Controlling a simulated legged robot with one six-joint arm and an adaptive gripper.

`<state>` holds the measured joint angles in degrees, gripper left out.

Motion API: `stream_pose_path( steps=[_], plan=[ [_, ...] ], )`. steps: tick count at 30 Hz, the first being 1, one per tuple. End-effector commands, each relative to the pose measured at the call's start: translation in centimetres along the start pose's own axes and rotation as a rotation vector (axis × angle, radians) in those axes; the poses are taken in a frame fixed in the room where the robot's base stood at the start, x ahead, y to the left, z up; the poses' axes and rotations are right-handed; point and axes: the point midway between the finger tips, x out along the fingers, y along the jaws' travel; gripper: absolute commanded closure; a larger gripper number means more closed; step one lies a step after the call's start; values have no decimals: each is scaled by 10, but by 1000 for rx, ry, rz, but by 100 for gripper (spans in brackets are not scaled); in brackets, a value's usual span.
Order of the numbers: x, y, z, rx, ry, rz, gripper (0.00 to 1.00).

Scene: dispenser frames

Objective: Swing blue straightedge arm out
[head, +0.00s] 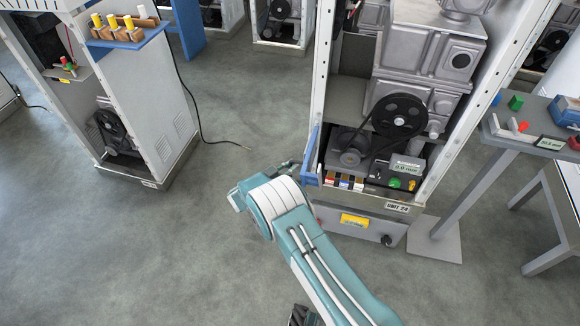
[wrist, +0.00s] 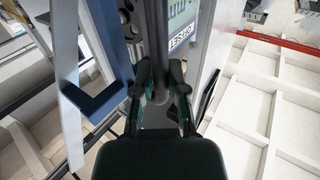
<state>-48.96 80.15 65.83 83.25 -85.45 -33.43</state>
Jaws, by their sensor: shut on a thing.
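The blue straightedge arm (head: 312,150) stands upright at the left front edge of the open dispenser frame (head: 318,85) labelled UNIT 24, with a short foot at its lower end. In the wrist view a blue angled piece (wrist: 97,88) lies left of my fingers, apart from them. My gripper (head: 290,164) is just left of the blue arm in the head view, partly hidden by my own wrist. In the wrist view my gripper (wrist: 159,92) is shut on a dark grey bar (wrist: 157,40). Whether this bar joins the blue arm cannot be told.
A belt-driven motor (head: 352,150) and a labelled box (head: 400,172) sit inside the frame. A side table (head: 515,140) with small coloured parts stands at right. Another cabinet (head: 140,100) stands at left, its cable (head: 200,115) trailing on the floor.

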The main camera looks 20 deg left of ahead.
Motion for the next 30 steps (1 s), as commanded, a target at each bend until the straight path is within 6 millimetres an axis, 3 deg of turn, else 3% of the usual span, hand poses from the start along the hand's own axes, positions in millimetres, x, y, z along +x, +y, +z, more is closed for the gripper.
stream_pose_path(
  steps=[19,21,22,30],
  plan=[
    [1,-1,0,0,0,0,100],
    [1,-1,0,0,0,0,61],
    [1,-1,0,0,0,0,48],
    [1,-1,0,-1,0,0,47]
  ],
)
